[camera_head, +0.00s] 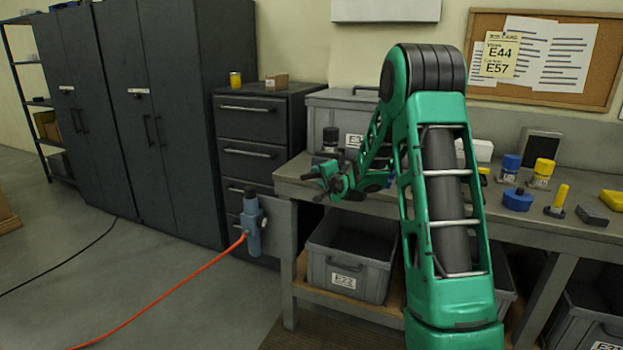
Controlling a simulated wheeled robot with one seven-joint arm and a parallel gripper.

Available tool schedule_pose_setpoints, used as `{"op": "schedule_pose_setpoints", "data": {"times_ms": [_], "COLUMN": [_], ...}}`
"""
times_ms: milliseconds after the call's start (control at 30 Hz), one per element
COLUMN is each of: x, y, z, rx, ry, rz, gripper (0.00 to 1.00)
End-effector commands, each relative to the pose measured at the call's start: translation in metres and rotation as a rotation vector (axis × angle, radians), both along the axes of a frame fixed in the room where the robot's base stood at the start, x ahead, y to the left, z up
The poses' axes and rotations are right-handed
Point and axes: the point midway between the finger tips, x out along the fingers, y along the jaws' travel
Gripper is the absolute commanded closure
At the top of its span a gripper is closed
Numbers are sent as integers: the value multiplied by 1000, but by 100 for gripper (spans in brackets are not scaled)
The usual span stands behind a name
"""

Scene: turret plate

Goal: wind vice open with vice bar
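My gripper (322,182) is at the end of my green arm, above the left front corner of the workbench (560,228). Its dark finger ends point left. It is too small and cluttered in this view to tell whether the fingers are open or shut, or whether they hold anything. I cannot make out a vice or a vice bar. My arm hides part of the bench top.
A blue fitting (252,226) with an orange hose (170,302) is at the bench's left end. Grey bins (345,265) stand beneath. Blue and yellow items, including a round blue piece (517,200), lie right of my arm. Drawers (250,152) stand behind.

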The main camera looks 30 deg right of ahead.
Motion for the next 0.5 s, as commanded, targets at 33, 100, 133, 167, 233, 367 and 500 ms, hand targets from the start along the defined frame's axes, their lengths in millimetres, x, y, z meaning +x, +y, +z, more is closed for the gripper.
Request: {"op": "schedule_pose_setpoints", "data": {"times_ms": [33,100,133,167,233,367,500], "x": [9,18,21,24,30,37,38], "y": [-1,-2,-3,-4,-5,-6,-6], "z": [-3,-6,-6,-7,-9,-10,-10], "rx": [0,0,0,0,-1,-1,-1], "ry": [0,1,0,0,1,1,1], "rz": [1,1,1,0,0,-1,-1], "gripper": [65,65,65,65,65,65,65]}}
